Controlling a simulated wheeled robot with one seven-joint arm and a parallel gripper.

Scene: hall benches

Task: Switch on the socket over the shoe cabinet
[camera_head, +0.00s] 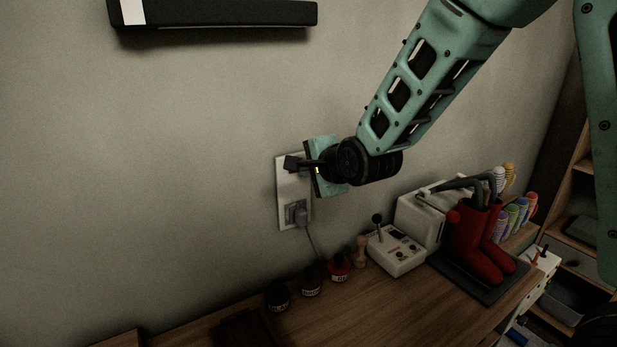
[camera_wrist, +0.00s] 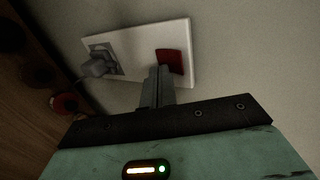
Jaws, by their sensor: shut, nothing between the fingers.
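The white socket plate (camera_head: 292,203) is on the wall above the wooden cabinet top (camera_head: 375,309). In the wrist view the socket plate (camera_wrist: 133,48) shows a red rocker switch (camera_wrist: 171,60) at its right end and a grey plug (camera_wrist: 98,64) in the outlet at its left end. My gripper (camera_head: 291,163) is shut and empty, its fingertips at the upper part of the plate. In the wrist view my gripper (camera_wrist: 162,71) has its tips at the left edge of the red switch. I cannot tell whether they touch it.
A grey cord hangs from the plug. On the cabinet top stand dark jars (camera_head: 277,296), a wooden stamp (camera_head: 360,251), a white joystick box (camera_head: 397,250) and red boots (camera_head: 470,245) on a dark tray. A black bar (camera_head: 215,14) is on the wall above.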

